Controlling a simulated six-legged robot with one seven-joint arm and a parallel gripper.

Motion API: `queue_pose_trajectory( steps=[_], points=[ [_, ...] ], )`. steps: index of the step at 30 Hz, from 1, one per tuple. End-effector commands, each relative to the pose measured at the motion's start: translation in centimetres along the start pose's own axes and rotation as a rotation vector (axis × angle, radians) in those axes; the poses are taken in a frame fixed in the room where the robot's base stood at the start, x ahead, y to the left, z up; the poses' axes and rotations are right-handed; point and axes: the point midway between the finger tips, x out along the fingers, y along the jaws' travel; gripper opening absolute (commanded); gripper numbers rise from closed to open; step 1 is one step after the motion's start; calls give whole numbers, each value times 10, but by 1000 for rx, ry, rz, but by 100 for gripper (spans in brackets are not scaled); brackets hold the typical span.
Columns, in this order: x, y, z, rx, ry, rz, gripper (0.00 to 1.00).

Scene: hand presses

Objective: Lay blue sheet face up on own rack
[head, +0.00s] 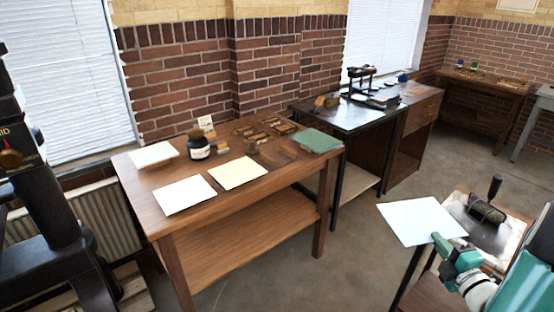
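A pale, faintly bluish-white sheet (415,219) is at the lower right, its upper face blank. My gripper (438,240) is at the sheet's near edge, with its fingertips closed on that edge. The sheet extends flat from the fingers toward the left and back, over the floor and beside a small press stand. I cannot make out a drying rack for a blue sheet in this view. The sheet's underside is hidden.
A wooden table (262,184) holds white sheets (184,194), a cream sheet (238,172), an ink jar (199,147) and a green pad (315,141). A roller (486,209) sits on the stand at right. A dark press stands at left. Floor between is clear.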

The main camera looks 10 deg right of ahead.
Motion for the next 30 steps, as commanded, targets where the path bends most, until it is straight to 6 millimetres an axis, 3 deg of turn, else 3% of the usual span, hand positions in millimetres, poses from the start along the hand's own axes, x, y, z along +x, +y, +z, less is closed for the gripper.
queue_pose_trajectory(
  steps=[10, 14, 20, 30],
  points=[
    [1, 0, -2, 0, 1, 0, 0],
    [12, -3, -8, 1, 7, 0, 0],
    [60, -20, -38, 3, 21, -2, 0],
    [149, -70, -127, 2, 19, -4, 0]
  ],
)
